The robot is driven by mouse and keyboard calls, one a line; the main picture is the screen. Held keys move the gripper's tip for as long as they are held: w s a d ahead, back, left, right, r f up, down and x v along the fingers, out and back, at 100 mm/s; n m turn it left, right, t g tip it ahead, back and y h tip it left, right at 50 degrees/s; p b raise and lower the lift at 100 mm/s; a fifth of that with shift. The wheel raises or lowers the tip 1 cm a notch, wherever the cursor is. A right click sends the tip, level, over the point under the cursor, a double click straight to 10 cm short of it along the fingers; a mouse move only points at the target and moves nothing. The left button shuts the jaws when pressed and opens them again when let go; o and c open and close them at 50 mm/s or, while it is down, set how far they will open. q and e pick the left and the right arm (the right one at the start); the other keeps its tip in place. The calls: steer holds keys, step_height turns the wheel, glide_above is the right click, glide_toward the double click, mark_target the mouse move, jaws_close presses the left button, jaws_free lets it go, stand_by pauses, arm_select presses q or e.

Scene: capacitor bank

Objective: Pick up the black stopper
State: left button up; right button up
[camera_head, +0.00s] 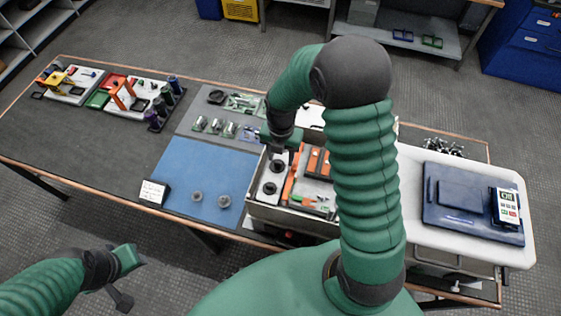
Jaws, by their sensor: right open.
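Two round black pieces lie on a white plate at the left end of the metal-sided box in the middle of the table. The upper one (277,166) and the lower one (269,188) both look like black stoppers, and I cannot tell which is meant. My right gripper (281,153) is open, pointing down just above the upper black piece. Whether it touches that piece is unclear. My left gripper (128,282) is off the table's front edge at the lower left, away from the black pieces; its jaw state is unclear.
A blue mat (195,170) with two small grey knobs lies left of the box. Orange bars (318,163) stand beside the black pieces. A white board with a dark blue tray (470,203) is at right. The dark table top at left has free room.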

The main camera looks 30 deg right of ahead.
steer(key=shift+s+a+f, duration=0.1)
steer(key=shift+a+f, duration=0.05)
steer(key=shift+f, duration=0.45)
steer(key=shift+a+f, duration=0.25)
steer(key=shift+a, duration=0.05)
steer(key=shift+w+a, duration=0.3)
steer(key=shift+a, duration=0.15)
steer(key=shift+c, duration=2.4)
steer(key=shift+s+d, duration=0.1)
steer(key=shift+d, duration=0.3)
jaws_close()
arm_select(q)
steer(key=shift+a, duration=0.6)
steer(key=shift+a, duration=0.1)
arm_select(e)
steer(key=shift+a, duration=0.15)
